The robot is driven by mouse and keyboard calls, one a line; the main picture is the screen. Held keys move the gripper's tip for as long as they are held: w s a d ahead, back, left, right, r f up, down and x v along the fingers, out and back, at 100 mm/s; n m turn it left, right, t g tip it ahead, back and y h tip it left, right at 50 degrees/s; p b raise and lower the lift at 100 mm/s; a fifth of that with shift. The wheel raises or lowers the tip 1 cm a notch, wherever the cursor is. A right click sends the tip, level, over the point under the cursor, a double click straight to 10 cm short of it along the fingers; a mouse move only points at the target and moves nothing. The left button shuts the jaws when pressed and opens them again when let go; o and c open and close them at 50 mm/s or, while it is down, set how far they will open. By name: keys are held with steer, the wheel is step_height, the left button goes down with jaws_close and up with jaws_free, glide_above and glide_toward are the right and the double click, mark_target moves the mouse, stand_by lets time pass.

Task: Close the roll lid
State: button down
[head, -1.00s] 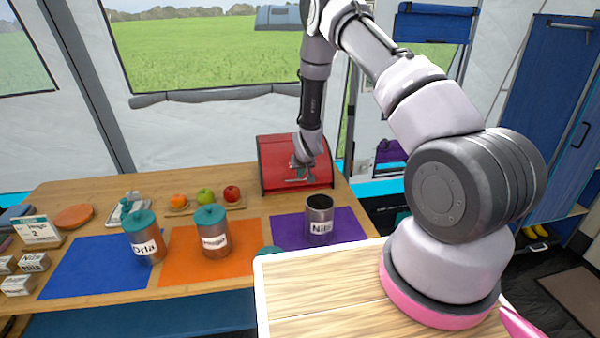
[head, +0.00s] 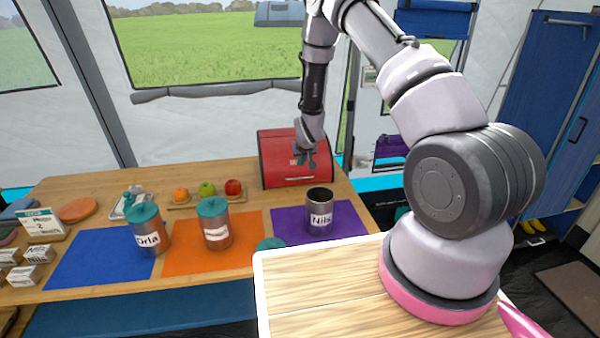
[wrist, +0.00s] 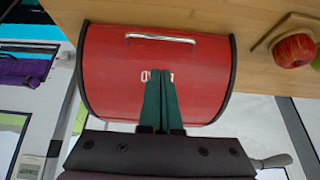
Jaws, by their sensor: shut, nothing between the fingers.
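The red box with a curved roll lid (head: 276,160) stands at the back right of the wooden table. In the wrist view the red lid (wrist: 110,75) covers the box front, and no opening shows. Its silver handle (wrist: 160,38) lies near the box's lower front edge, by the table top. My gripper (head: 304,161) is in front of the lid. In the wrist view its dark green fingers (wrist: 162,75) are together and empty, over the white lettering, apart from the handle. The fingers hide part of the lettering. I cannot tell whether they touch the lid.
A wooden tray with fruit (head: 208,199) stands left of the box. An open canister labelled Nils (head: 320,215) stands on a purple mat in front. Two lidded canisters, Orla (head: 149,232) and another (head: 214,226), stand further left.

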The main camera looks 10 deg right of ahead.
steer(key=shift+s+r+t, duration=0.6)
steer(key=shift+s+r, duration=2.15)
steer(key=shift+s, duration=0.2)
steer(key=shift+s+f+x, duration=0.3)
steer(key=shift+s+x, duration=0.05)
steer(key=shift+x, duration=1.75)
steer(key=shift+s+f+x, duration=0.3)
steer(key=shift+s+x, duration=0.05)
steer(key=shift+x, duration=1.8)
steer(key=shift+s+f+x, duration=0.3)
steer(key=shift+x, duration=1.8)
steer(key=shift+f, duration=0.15)
